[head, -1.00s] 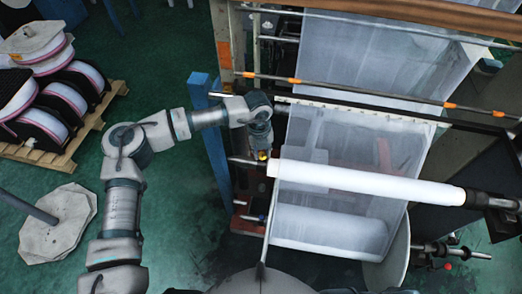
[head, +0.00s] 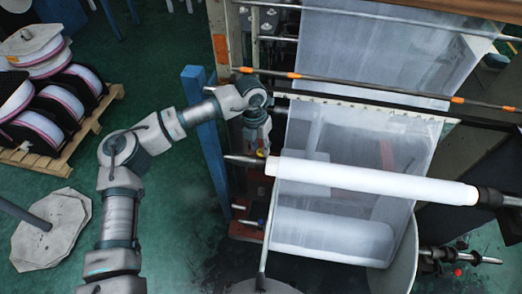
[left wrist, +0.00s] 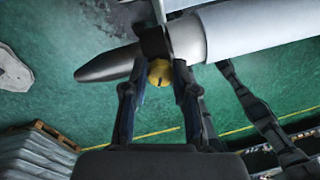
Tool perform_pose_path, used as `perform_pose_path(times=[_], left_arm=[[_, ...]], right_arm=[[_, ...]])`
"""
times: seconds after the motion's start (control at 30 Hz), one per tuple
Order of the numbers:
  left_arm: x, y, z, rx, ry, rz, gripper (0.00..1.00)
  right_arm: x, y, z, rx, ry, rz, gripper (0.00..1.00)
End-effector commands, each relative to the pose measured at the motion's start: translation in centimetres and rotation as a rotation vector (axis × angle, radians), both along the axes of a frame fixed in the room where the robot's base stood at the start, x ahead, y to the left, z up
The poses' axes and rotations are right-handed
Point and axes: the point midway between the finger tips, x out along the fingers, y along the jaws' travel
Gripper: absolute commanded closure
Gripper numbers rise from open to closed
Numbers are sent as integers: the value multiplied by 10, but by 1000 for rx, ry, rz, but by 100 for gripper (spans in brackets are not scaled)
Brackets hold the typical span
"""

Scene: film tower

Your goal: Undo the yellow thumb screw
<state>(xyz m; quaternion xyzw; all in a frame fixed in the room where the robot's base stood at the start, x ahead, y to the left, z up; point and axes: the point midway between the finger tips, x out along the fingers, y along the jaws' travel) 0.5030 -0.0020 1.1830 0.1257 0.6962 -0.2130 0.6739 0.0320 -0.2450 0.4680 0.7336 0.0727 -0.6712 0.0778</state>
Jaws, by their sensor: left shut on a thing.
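The yellow thumb screw (left wrist: 159,73) sits under a dark collar (left wrist: 155,42) on the pointed metal shaft, in the left wrist view. In the head view only a small yellow spot of the screw (head: 260,153) shows by the shaft (head: 240,160), at the left end of the white film roll (head: 370,181). My left gripper (left wrist: 160,84) has one dark finger on each side of the screw and is shut on it. In the head view the left gripper (head: 260,146) reaches down to the shaft, its fingertips hard to make out. My right gripper is not in view.
A blue post (head: 207,130) stands just left of the gripper. Rollers with orange marks (head: 370,90) and a translucent film web (head: 360,140) lie right of it. A pallet of reels (head: 45,95) stands at far left. Green floor is free between.

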Motion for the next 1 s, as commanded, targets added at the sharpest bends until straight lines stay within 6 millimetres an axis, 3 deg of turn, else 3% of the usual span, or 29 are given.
perform_pose_path(times=[0.2,0.87,0.9,1.0], left_arm=[[1,1,-2,-10,1,-104,100],[1,1,-1,-16,4,-168,100],[1,1,-1,-16,4,-168,68],[1,1,-1,-16,4,-168,46]], right_arm=[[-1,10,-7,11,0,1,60],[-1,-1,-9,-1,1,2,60],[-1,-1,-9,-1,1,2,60],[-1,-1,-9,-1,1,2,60]])
